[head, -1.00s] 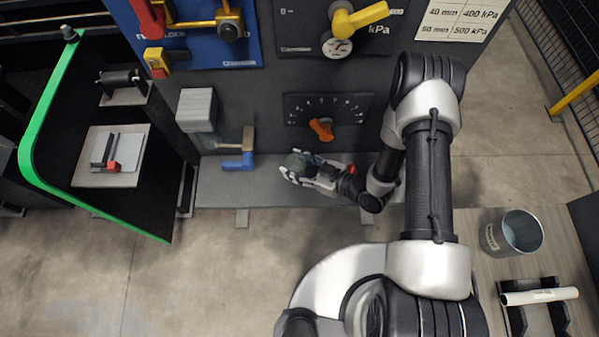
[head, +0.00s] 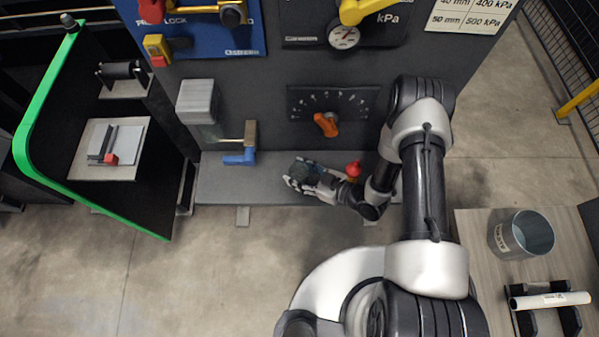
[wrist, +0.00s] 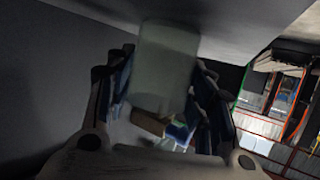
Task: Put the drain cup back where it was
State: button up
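The drain cup (wrist: 166,65), a small translucent cup, is between the fingers of my gripper (wrist: 160,95) in the wrist view. In the head view the cup (head: 304,170) looks dark and round, over the grey ledge (head: 240,188) below the panel. My gripper (head: 312,178) reaches in from the right and looks shut on it. Whether the cup's bottom touches the ledge is hard to tell. A filter with a translucent bowl (head: 207,132) and a brass drain valve (head: 250,132) with a blue handle (head: 240,157) are left of the gripper, apart from the cup.
A red knob (head: 353,168) stands close behind my wrist. An orange lever (head: 326,124) on a dial is above the gripper. A green-edged black guard (head: 45,90) stands at left. A metal bucket (head: 520,235) and a white tube (head: 550,300) are at lower right.

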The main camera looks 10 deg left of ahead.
jog(key=o, duration=0.4)
jog(key=shift+r, duration=0.1)
jog(key=shift+r+p, duration=0.2)
jog(key=shift+p, duration=0.1)
jog(key=p+v, duration=0.2)
jog(key=v, duration=1)
